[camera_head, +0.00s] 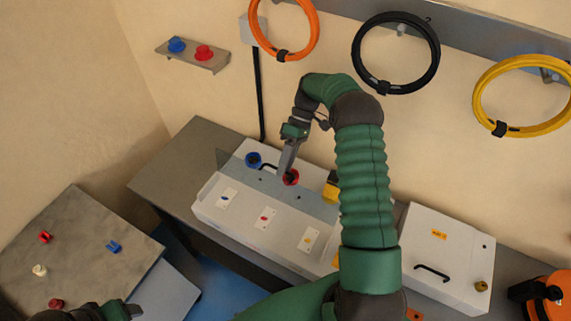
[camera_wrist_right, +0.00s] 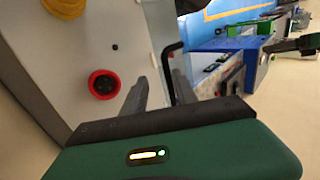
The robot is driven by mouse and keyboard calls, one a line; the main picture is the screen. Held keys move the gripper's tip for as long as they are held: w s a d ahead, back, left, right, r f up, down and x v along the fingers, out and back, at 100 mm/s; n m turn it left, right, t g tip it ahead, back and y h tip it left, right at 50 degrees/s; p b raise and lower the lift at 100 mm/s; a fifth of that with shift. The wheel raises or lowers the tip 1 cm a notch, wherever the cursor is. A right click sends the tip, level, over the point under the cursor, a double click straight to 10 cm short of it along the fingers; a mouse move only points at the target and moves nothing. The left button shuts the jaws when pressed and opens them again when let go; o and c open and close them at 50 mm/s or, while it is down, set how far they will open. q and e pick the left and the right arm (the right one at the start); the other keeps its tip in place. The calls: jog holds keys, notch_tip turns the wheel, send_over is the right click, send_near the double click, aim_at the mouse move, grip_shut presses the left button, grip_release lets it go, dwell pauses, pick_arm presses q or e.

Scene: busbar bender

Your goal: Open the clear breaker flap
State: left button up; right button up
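The white breaker box (camera_head: 235,215) stands on the grey bench. A clear bluish flap (camera_head: 312,205) lies across its middle; its tilt is hard to judge. A short black handle (camera_head: 268,167) shows beside the blue socket (camera_head: 253,160). My right gripper (camera_head: 288,160) is over the box beside the red socket (camera_head: 291,177). In the wrist view its fingers (camera_wrist_right: 160,92) are apart, with the black handle (camera_wrist_right: 170,70) appearing between them; contact cannot be told. My left gripper (camera_head: 128,311) is at the bottom left, only partly visible.
A grey table (camera_head: 90,235) at left holds small red, blue and white parts. A white box with a black handle (camera_head: 432,272) stands right of my arm. Orange, black and yellow cable coils (camera_head: 395,52) hang on the wall. A small shelf (camera_head: 195,55) holds blue and red pieces.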

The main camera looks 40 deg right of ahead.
jog(key=shift+d, duration=0.2)
jog(key=shift+a, duration=0.1)
jog(key=s+a+r+b, duration=0.5)
jog(key=s+a, duration=0.4)
jog(key=s, duration=0.3)
jog(key=shift+s+a+b, duration=0.3)
jog(key=shift+a+b, duration=0.05)
jog(key=shift+b, duration=0.4)
